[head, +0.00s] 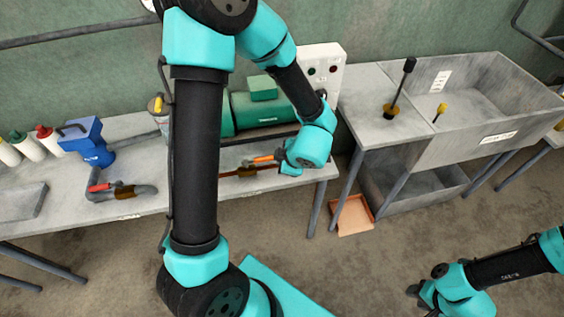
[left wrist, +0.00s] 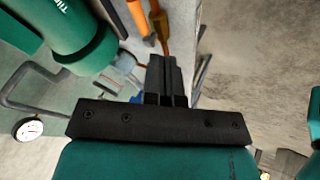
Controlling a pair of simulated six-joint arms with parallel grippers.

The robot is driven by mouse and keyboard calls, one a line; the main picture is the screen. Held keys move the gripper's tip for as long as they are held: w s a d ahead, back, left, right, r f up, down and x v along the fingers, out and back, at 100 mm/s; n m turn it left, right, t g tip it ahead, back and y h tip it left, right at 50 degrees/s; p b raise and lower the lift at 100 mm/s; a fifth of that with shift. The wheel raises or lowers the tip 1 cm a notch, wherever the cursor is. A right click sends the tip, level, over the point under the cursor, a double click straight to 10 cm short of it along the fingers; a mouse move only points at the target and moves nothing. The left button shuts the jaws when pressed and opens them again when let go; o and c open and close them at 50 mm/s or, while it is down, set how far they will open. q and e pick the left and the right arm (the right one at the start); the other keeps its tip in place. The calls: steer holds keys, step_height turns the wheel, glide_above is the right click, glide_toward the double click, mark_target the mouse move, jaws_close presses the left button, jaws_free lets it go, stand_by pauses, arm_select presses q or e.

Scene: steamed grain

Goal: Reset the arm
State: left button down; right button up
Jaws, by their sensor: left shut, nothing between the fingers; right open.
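My left arm (head: 197,150) rises large in the foreground and bends over to the right. Its teal wrist (head: 309,147) hangs over the front edge of the workbench. The left gripper's black fingers (left wrist: 167,75) show in the left wrist view, pressed together and empty. An orange-handled tool (left wrist: 139,18) and a brown tool (left wrist: 162,30) lie just beyond the fingertips; contact cannot be told. My right gripper (head: 418,297) is at the lower right of the head view, open and empty over the floor, partly cut off by the frame.
The workbench (head: 130,205) carries a green machine (head: 262,108), a blue device (head: 88,142), a red-handled pipe fitting (head: 120,190) and several bottles. A concrete sink (head: 480,95) stands right. An orange dustpan-like tray (head: 352,214) lies on the floor. The floor between is clear.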

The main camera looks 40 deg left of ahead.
stand_by(0.3)
arm_select(q)
steer(key=d+f+m+t+h, duration=0.25)
steer(key=f+m+h, duration=0.45)
steer(key=f+m, duration=0.9)
steer(key=s+d+f+m+g+h, duration=0.3)
steer(key=s+d+f+m, duration=0.2)
steer(key=m, duration=0.1)
steer(key=shift+g, duration=0.25)
stand_by(0.8)
